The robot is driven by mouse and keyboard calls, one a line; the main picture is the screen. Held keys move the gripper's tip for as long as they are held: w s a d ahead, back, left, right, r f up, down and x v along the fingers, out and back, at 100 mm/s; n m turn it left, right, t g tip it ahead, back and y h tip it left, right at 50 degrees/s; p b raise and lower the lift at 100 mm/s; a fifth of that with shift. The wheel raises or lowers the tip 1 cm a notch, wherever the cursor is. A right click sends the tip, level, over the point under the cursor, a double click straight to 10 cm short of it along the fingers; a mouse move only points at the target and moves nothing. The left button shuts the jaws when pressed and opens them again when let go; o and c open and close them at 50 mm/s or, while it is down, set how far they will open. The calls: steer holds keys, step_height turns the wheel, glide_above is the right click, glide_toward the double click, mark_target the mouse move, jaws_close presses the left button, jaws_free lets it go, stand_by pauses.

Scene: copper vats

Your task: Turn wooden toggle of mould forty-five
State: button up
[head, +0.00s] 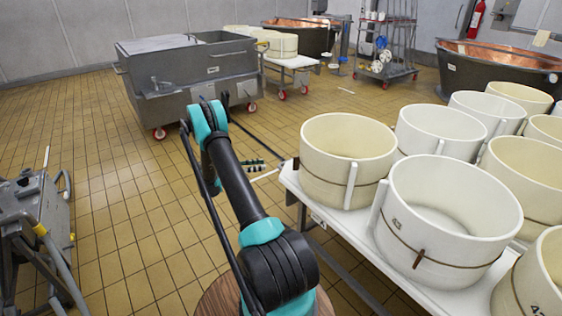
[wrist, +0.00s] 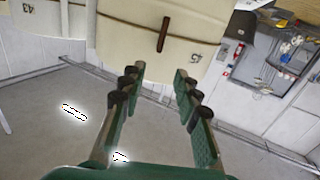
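In the wrist view, a cream mould marked 45 (wrist: 198,32) fills the top middle, with its number upside down. Its brown wooden toggle (wrist: 163,36) lies nearly upright in the picture across a thin dark band. My gripper (wrist: 160,80) is open and empty, its green fingers with dark tips on either side of the line to the toggle. The toggle shows beyond the fingertips, apart from them. In the head view my gripper cannot be made out, and the mould numbers are too small to read surely.
A mould marked 43 (wrist: 28,10) is at the upper left of the wrist view. In the head view, several moulds crowd a white table (head: 352,238) at right. A grey vat cart (head: 190,75) stands behind, a grey metal stand (head: 35,225) at left.

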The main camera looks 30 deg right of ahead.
mark_target(296, 164)
steer(key=x, duration=1.6)
steer(key=shift+d+f, duration=0.15)
steer(key=shift+d, duration=0.15)
jaws_close()
